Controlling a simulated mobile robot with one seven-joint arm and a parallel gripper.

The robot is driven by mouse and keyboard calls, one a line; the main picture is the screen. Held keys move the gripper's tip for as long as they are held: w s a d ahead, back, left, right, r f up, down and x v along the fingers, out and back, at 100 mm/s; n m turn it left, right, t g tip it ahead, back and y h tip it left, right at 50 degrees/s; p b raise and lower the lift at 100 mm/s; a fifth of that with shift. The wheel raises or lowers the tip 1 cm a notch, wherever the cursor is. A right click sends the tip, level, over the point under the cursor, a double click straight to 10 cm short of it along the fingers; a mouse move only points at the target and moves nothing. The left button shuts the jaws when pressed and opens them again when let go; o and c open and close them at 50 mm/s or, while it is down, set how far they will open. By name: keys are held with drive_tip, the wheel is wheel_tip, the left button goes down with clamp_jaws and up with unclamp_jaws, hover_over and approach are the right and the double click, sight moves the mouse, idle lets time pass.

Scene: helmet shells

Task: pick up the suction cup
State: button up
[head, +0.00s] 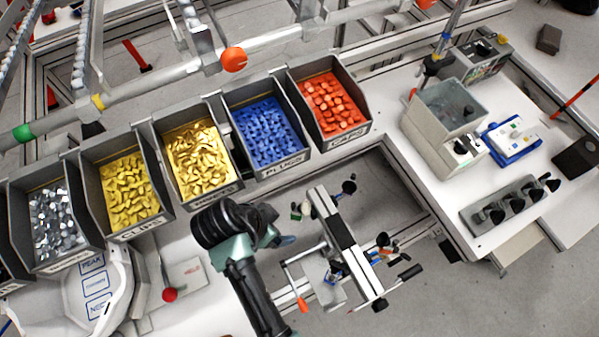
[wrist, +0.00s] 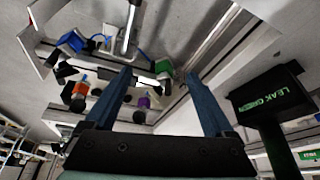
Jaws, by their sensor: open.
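I cannot pick out the suction cup with certainty. Small dark round parts sit on the metal fixture (head: 337,225), such as a black knob-like part (head: 349,187) at its upper end; they are too small to identify. A grey rack (head: 478,222) at the right holds several black, cup-like pieces (head: 515,204). My gripper (head: 288,239) is just left of the fixture in the head view. In the wrist view my gripper (wrist: 158,95) shows two blue fingers wide apart, with nothing between them. Beyond them are fixture parts with orange, purple (wrist: 144,102) and green pieces.
Grey bins of yellow clips (head: 130,190), blue plugs (head: 265,130) and red caps (head: 332,103) line the back. A white helmet shell (head: 95,290) lies at lower left. A grey box (head: 445,115) stands on the right table. A black sign (wrist: 270,98) is right of my fingers.

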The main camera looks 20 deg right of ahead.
sight(298, 210)
drive_tip(key=d, duration=0.1)
drive_tip(key=w+d+f+p, duration=0.1)
drive_tip(key=d, duration=0.1)
drive_tip(key=w+d, duration=0.1)
drive_tip(key=d, duration=0.1)
drive_tip(key=shift+d+f, duration=0.2)
drive_tip(key=shift+f, duration=0.15)
drive_tip(key=shift+w+d+f, duration=0.15)
drive_tip(key=shift+f, duration=0.4)
clamp_jaws()
